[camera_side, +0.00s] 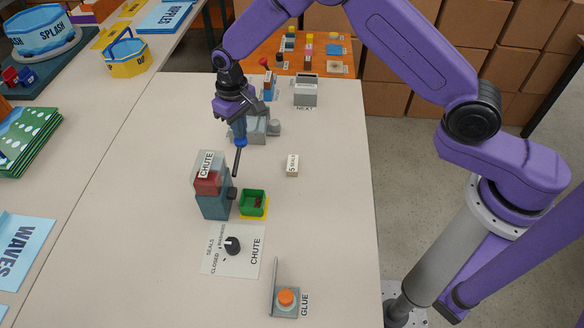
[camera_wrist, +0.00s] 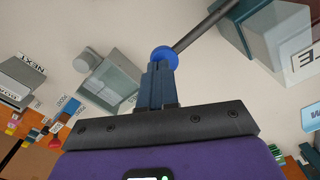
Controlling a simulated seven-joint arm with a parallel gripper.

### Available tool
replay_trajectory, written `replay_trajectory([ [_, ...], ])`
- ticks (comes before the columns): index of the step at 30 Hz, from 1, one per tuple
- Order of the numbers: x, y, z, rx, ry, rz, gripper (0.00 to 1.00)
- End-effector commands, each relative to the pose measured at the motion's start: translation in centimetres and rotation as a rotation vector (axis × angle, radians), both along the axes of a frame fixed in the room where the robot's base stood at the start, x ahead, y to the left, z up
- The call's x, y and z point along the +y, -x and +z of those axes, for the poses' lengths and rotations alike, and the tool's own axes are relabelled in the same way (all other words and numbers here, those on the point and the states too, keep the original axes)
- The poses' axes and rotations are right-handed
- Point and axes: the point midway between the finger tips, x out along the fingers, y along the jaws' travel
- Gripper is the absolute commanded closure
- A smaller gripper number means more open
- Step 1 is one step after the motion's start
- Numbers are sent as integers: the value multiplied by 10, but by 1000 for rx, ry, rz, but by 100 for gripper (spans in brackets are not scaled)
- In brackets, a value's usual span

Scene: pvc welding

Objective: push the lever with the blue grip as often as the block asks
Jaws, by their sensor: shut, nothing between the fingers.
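The lever's blue grip (camera_side: 241,142) tops a dark rod that rises from the side of the teal chute block (camera_side: 213,206), leaning slightly away from upright. The block has a red part and a CHUTE label. My gripper (camera_side: 239,129) is shut and empty, its fingertips right at the blue grip. In the wrist view the shut fingers (camera_wrist: 158,75) overlap the blue ball (camera_wrist: 165,57); I cannot tell if they touch it. A small tan block (camera_side: 292,165) lies to the right, its printed label too small to read surely.
A green tray (camera_side: 253,203) with small reddish pieces sits beside the chute. A dial (camera_side: 232,246) on a white plate and an orange-topped GLUE stand (camera_side: 286,299) are nearer the front. A grey machine (camera_side: 262,130) stands behind my gripper.

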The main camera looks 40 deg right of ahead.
Motion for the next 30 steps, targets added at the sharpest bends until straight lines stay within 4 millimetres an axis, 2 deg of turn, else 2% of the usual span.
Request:
replay_trajectory([
  [30, 0, 0, -31, 1, 0, 0, 100],
])
